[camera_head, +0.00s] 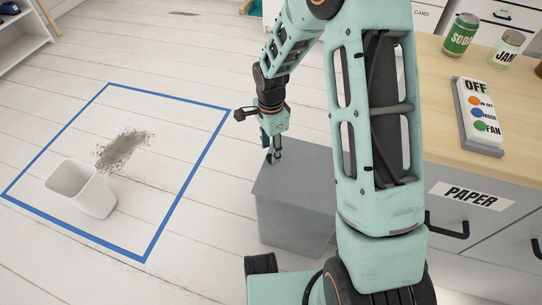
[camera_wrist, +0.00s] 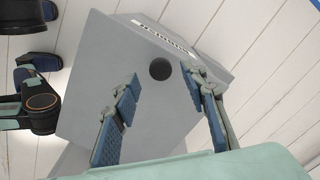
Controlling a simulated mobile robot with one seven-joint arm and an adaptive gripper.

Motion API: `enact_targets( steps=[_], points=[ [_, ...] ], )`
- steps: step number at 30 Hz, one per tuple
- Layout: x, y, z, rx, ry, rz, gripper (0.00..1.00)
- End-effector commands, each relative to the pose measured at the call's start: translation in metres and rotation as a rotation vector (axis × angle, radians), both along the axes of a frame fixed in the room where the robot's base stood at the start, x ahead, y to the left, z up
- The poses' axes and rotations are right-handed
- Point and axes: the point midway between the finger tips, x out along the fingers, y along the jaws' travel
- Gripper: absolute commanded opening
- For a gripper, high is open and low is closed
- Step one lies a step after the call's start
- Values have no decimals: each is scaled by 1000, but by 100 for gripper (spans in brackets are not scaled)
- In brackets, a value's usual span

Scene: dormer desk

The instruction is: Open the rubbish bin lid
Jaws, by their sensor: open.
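The rubbish bin is a grey box (camera_head: 295,225) on the floor, beside the desk, with a flat grey lid (camera_head: 305,168) on top. The lid looks closed. In the wrist view the lid (camera_wrist: 100,60) fills the middle and has a dark round spot (camera_wrist: 160,69); I cannot tell whether it is a knob or a hole. My gripper (camera_head: 273,157) is open, pointing down at the lid's far left part. In the wrist view its fingers (camera_wrist: 161,76) stand either side of the dark spot, holding nothing.
The desk (camera_head: 450,110) stands right, with a drawer labelled PAPER (camera_head: 470,196), a green soda can (camera_head: 461,35), a jam jar (camera_head: 507,48) and a switch panel (camera_head: 480,115). A white container (camera_head: 82,190) and debris (camera_head: 124,150) lie inside blue tape (camera_head: 190,178).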

Motion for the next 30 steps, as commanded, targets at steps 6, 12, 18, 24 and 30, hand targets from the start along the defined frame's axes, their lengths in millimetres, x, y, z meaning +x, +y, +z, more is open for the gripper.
enact_targets(
  steps=[6, 12, 18, 24, 30],
  points=[
    [0, 0, -25, 0, -1, 2, 40],
    [1, 0, -29, 0, -1, 1, 40],
    [1, 0, -28, -1, -1, 2, 35],
    [1, 0, -28, -1, -1, 2, 13],
    [1, 0, -28, 0, -2, 2, 0]
  ],
)
